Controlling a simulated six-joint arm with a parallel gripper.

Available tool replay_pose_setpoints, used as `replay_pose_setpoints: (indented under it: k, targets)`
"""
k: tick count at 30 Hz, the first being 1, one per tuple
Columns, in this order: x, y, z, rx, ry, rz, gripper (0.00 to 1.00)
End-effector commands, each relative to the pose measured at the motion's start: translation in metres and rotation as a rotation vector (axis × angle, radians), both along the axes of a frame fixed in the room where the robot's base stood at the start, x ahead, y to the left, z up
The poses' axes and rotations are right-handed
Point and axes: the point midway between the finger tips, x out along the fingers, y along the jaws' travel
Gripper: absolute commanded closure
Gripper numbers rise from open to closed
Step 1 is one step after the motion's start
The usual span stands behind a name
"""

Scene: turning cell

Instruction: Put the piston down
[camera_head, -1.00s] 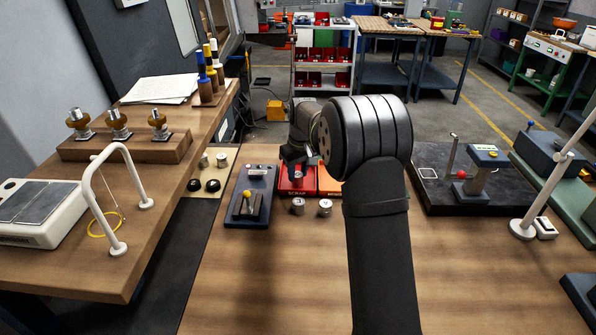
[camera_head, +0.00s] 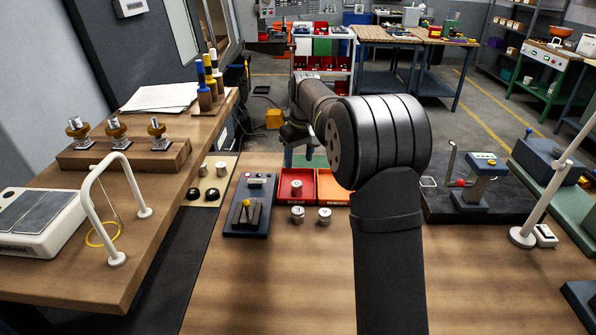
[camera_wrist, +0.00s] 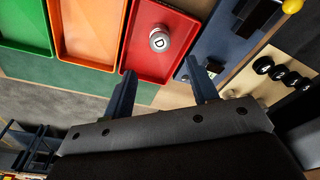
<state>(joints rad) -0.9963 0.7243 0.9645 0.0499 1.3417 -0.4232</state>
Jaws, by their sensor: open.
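A silver piston marked D (camera_wrist: 158,40) stands in the red tray (camera_wrist: 181,34) in the wrist view. In the head view the piston (camera_head: 296,187) shows near the middle of that red tray (camera_head: 285,192), whose front reads SCRAP. My gripper (camera_wrist: 160,70) is open and empty, its two fingers apart and clear of the piston. In the head view my gripper (camera_head: 298,132) hangs above and beyond the tray, partly hidden by my arm.
An orange tray (camera_head: 333,188) adjoins the red one, with a green tray (camera_wrist: 27,28) beyond it. Two more pistons (camera_head: 297,214) (camera_head: 324,216) stand on the table in front. A dark blue fixture with a yellow knob (camera_head: 247,215) is at left.

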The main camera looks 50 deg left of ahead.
Motion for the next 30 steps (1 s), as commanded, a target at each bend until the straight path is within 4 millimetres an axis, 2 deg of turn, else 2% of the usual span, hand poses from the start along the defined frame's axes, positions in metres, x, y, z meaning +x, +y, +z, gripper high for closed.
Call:
replay_pose_setpoints:
  k: [3,6,19,25,30]
  targets:
    - [0.000,-0.002,0.018,0.002,-0.001,0.000,0.47]
    - [0.000,-0.003,0.026,0.000,0.000,0.000,0.47]
    - [0.000,-0.004,0.029,-0.001,0.000,0.000,0.47]
    - [0.000,-0.002,0.012,-0.003,0.001,0.000,0.47]
    - [0.000,0.002,-0.019,-0.003,0.001,0.000,0.47]
